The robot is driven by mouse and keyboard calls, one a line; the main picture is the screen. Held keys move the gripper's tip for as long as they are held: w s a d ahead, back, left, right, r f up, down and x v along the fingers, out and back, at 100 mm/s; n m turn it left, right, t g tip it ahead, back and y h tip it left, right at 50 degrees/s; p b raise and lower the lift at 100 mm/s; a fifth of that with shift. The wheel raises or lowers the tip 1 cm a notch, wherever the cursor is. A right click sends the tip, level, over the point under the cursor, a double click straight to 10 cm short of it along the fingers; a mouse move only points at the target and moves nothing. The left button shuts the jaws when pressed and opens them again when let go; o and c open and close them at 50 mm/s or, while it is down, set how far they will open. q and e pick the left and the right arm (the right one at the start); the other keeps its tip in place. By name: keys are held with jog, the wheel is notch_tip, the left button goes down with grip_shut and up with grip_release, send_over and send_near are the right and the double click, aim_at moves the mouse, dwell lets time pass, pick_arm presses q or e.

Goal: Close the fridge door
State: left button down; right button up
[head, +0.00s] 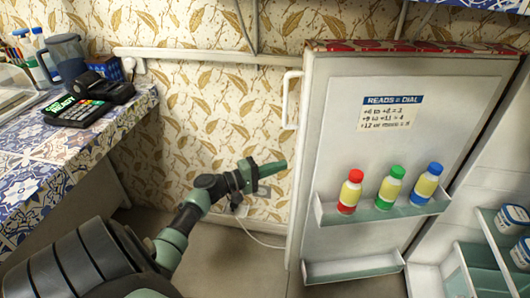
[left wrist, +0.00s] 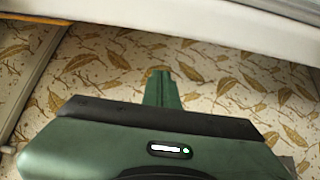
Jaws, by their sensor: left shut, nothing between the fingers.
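The fridge door (head: 340,140) stands open in the head view, with its inner side and shelves facing me. A white handle (head: 291,98) is at its left edge. The open fridge interior (head: 490,210) is at the right edge. My left gripper (head: 280,167) is shut and empty, just left of the door's left edge and below the handle. I cannot tell whether it touches the door. In the left wrist view the shut fingers (left wrist: 161,88) show against the leaf-patterned wall. My right gripper is not in view.
A door shelf (head: 380,212) holds a red-capped (head: 351,191), a green-capped (head: 390,187) and a blue-capped bottle (head: 426,184). A tiled counter (head: 60,150) with a card terminal (head: 75,111) stands at the left. A white cable (head: 258,238) hangs by the wall. Bare floor (head: 230,262) lies before the door.

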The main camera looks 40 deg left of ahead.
pick_arm(q)
jog(key=d, duration=0.1)
jog(key=s+d+p, duration=0.1)
jog(key=d, duration=0.1)
jog(key=shift+s+d, duration=0.1)
jog(key=shift+d, duration=0.2)
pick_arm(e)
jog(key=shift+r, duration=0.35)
